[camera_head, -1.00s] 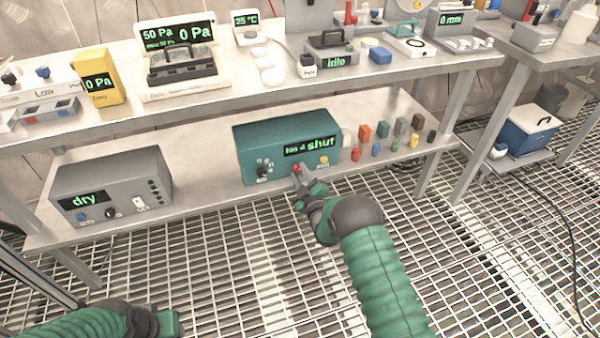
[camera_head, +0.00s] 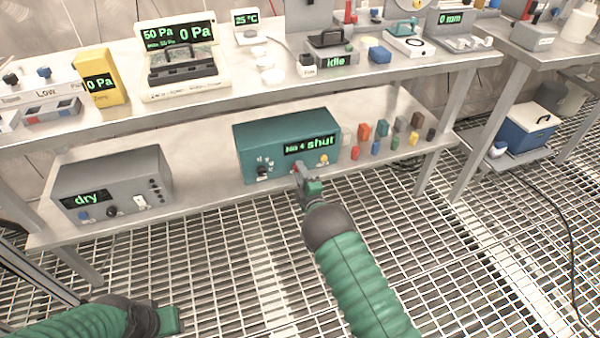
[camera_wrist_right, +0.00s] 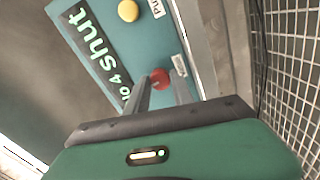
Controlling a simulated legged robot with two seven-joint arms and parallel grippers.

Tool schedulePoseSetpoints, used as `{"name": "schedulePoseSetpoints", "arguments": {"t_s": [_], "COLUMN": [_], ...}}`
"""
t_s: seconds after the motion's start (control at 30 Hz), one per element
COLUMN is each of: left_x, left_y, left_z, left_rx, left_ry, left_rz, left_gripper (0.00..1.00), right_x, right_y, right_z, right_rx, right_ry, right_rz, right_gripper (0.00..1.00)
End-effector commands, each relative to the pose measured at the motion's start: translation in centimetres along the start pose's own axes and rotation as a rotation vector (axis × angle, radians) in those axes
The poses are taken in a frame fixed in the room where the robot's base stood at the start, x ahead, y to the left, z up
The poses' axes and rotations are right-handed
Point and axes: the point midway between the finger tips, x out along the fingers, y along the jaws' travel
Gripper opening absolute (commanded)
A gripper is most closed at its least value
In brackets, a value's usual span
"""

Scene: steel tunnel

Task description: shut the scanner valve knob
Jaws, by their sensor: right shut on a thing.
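The teal scanner box (camera_head: 250,135) stands on the lower shelf, and its display (camera_head: 310,146) reads "No 4 shut". A black selector dial (camera_head: 263,171) is at its lower left and a yellow button (camera_head: 323,158) at its right. The red valve knob (camera_wrist_right: 160,77) shows in the right wrist view between my right gripper's (camera_wrist_right: 160,90) two fingers, which are shut on it. In the head view the right gripper (camera_head: 298,171) is at the box's lower front and mostly hides the knob. My left gripper (camera_head: 170,319) is at the bottom left, its fingers not clear.
A grey box reading "dry" (camera_head: 110,185) is on the same shelf to the left. Several small coloured blocks (camera_head: 381,130) stand right of the scanner. The upper shelf (camera_head: 290,83) overhangs, carrying instruments. The grating floor in front is open.

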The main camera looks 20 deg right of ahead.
Motion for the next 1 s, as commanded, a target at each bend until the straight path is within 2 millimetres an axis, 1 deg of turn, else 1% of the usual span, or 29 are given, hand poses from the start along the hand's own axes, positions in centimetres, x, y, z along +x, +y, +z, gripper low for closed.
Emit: {"name": "schedulePoseSetpoints", "arguments": {"t_s": [0.03, 0.37, 0.4, 0.53, 0.57, 0.87, 0.93, 1.0], "left_x": [0.0, 0.0, 0.0, 0.0, 0.0, -0.1, -0.6, -1.3], "left_y": [0.0, 0.0, 0.0, 0.0, 0.0, 0.0, 0.0, 0.0], "left_z": [0.0, 0.0, 0.0, 0.0, 0.0, 0.0, -0.1, -0.3], "left_rx": [0.0, 0.0, 0.0, 0.0, 0.0, 0.0, 0.0, 0.0], "left_ry": [0.0, 0.0, 0.0, 0.0, 0.0, 0.0, 0.0, 0.0], "left_rz": [0.0, 0.0, 0.0, 0.0, 0.0, 0.0, 0.0, 0.0], "left_gripper": [0.36, 0.36, 0.36, 0.36, 0.36, 0.36, 0.36, 0.36], "right_x": [-0.1, -0.2, -0.2, -0.1, -0.1, -0.2, -0.8, -1.9], "right_y": [-0.5, -0.6, -0.6, -0.5, -0.5, -0.2, 0.0, 0.1], "right_z": [-0.2, -0.2, -0.2, -0.2, -0.2, -0.1, -0.1, -0.2], "right_rx": [-0.003, -0.005, -0.005, -0.004, -0.004, -0.004, -0.004, -0.004], "right_ry": [0.004, 0.004, 0.004, 0.004, 0.003, 0.001, 0.001, 0.001], "right_rz": [-0.01, -0.012, -0.013, -0.01, -0.009, -0.005, -0.006, -0.008], "right_gripper": [0.0, 0.0, 0.31, 0.48, 0.5, 0.5, 0.5, 0.5]}}
